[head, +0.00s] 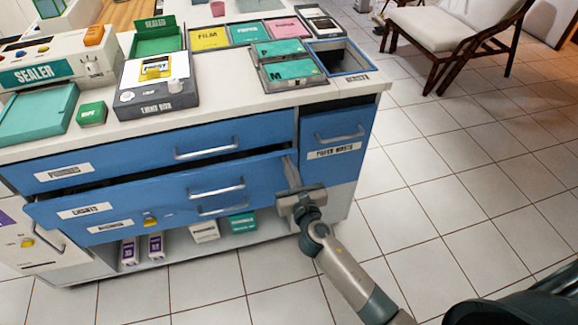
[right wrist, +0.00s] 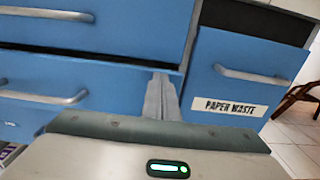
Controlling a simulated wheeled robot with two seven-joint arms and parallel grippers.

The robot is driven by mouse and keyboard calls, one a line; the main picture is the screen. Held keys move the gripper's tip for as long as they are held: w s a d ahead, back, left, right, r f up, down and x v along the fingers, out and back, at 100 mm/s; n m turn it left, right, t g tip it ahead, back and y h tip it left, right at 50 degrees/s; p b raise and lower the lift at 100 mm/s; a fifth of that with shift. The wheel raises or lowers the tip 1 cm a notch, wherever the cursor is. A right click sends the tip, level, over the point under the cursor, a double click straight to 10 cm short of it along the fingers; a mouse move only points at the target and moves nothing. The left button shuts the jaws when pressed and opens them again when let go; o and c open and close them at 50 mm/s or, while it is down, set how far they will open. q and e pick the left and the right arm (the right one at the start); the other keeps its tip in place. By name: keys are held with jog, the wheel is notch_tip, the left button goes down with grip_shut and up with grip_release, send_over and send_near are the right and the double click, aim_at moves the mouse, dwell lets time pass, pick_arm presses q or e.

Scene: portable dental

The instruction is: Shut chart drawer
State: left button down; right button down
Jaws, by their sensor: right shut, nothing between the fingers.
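The chart drawer (head: 135,199), a blue front labelled CHARTS with a silver bar handle (head: 216,190), stands out from the cabinet, with a dark gap above it. In the right wrist view the drawer front (right wrist: 110,88) is at left, below the dark gap. My right gripper (head: 290,172) is shut and empty at the drawer's right end, its fingers pointing toward the cabinet. In the right wrist view the shut fingers (right wrist: 161,97) are beside the drawer's right edge; I cannot tell whether they touch it. My left gripper is not in view.
Above is a blue drawer (head: 160,155); a PAPER WASTE front (head: 338,130) is to the right. An open shelf below holds small boxes (head: 205,230). The countertop carries a sealer (head: 60,60), trays and a grey device (head: 155,85). Tiled floor at right is clear up to a chair (head: 450,30).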

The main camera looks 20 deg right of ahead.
aim_at(285, 152)
jog(key=w, duration=0.4)
jog(key=shift+w+d+r, duration=0.15)
jog(key=shift+w, duration=0.2)
jog(key=shift+r, duration=0.1)
jog(key=shift+r, duration=0.1)
